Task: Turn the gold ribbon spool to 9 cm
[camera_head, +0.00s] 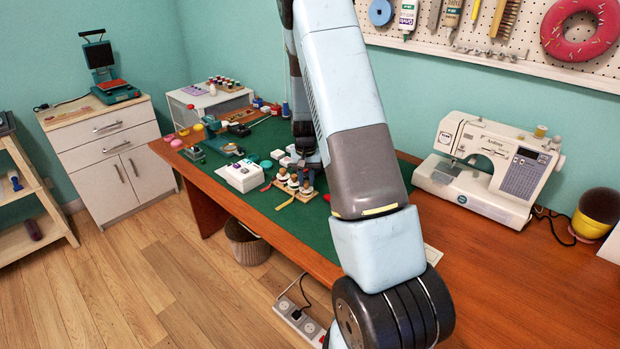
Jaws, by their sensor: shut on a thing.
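A small wooden stand (291,192) with several small spools on it sits on the green mat near the table's front edge. A yellow-gold ribbon tail (285,204) hangs from the stand onto the mat. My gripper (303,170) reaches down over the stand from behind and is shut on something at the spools. The gold ribbon spool is too small and too covered by my gripper to make out clearly. Any centimetre marks are too small to read.
A white box (241,177) stands just left of the stand, with a red ribbon piece beside it. Several small sewing items lie farther back on the green mat (250,210). A sewing machine (491,165) stands on the right. A basket (247,243) is on the floor below.

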